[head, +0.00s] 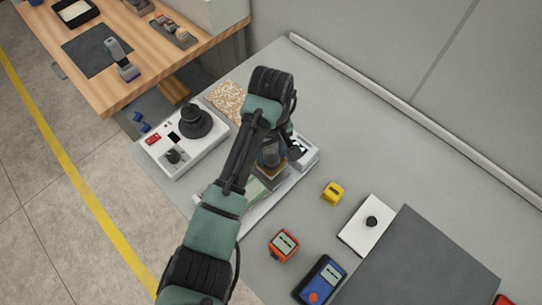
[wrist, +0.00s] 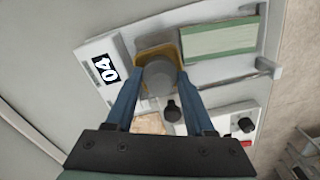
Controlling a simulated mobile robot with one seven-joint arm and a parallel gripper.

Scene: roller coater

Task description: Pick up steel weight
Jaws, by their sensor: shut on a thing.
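The steel weight (wrist: 159,76) shows in the wrist view as a grey round body between the two blue fingers of my gripper (wrist: 158,70). My gripper is shut on it. An orange-yellow edged piece (wrist: 150,49) shows around or under the weight; I cannot tell whether they touch. In the head view my gripper (head: 272,150) is over the white device, and the weight (head: 269,158) is partly hidden by my arm.
The white device (head: 305,158) carries a green panel (wrist: 219,38) and a "04" label (wrist: 104,68). A white control box (head: 205,148) with black knobs stands to its left. A yellow block (head: 333,192), an orange meter (head: 283,245) and a blue meter (head: 319,281) lie to the right.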

